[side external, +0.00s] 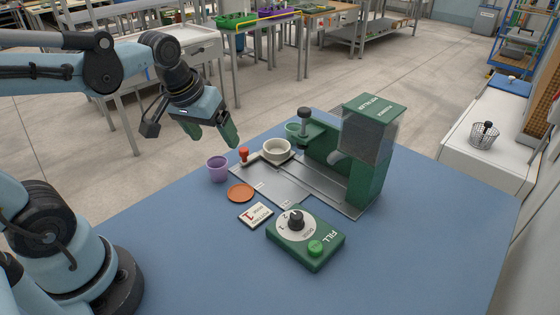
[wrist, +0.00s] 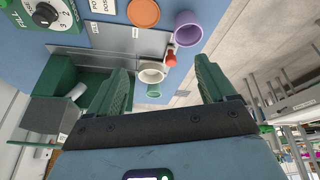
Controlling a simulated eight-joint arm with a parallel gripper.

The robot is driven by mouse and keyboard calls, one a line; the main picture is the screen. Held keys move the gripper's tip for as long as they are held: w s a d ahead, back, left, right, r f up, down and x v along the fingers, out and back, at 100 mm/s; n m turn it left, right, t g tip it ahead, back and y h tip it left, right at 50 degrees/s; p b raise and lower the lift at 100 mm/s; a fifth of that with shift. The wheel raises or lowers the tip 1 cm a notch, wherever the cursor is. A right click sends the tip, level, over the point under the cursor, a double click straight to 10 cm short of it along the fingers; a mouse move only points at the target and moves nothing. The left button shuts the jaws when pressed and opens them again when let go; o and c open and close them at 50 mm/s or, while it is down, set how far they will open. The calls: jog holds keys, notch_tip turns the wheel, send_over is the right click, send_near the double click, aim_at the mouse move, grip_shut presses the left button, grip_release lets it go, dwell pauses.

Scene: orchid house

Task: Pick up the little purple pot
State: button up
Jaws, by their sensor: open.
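The little purple pot (side external: 217,169) stands upright on the blue table near its back edge, left of the green machine. It also shows in the wrist view (wrist: 188,28), at the top, beyond my fingers and to the right of the orange saucer. My gripper (side external: 212,143) is above and to the left of the pot in the side view, apart from it. In the wrist view my gripper's green fingers (wrist: 162,92) are spread wide with nothing between them. The pot is not touched by anything of mine.
An orange saucer (side external: 240,193) lies close to the pot. A red-knobbed handle (side external: 244,154) and a white bowl (side external: 277,150) are on the machine's plate. The green machine (side external: 365,150) and FILL box (side external: 305,240) stand right. The table's front is clear.

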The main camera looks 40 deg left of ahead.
jog(key=w+a+n+g, duration=0.2)
jog(key=a+n+g, duration=0.1)
jog(key=a+n, duration=0.1)
send_over(216, 160)
jog(key=s+d, duration=0.2)
jog(key=shift+f, duration=3.65)
jog(key=shift+n, duration=0.4)
jog(key=shift+w+f, duration=0.2)
jog(key=shift+f, duration=1.1)
jog(key=shift+w+f, duration=0.2)
jog(key=shift+f, duration=1.05)
jog(key=c, duration=1.1)
jog(key=shift+r, duration=0.15)
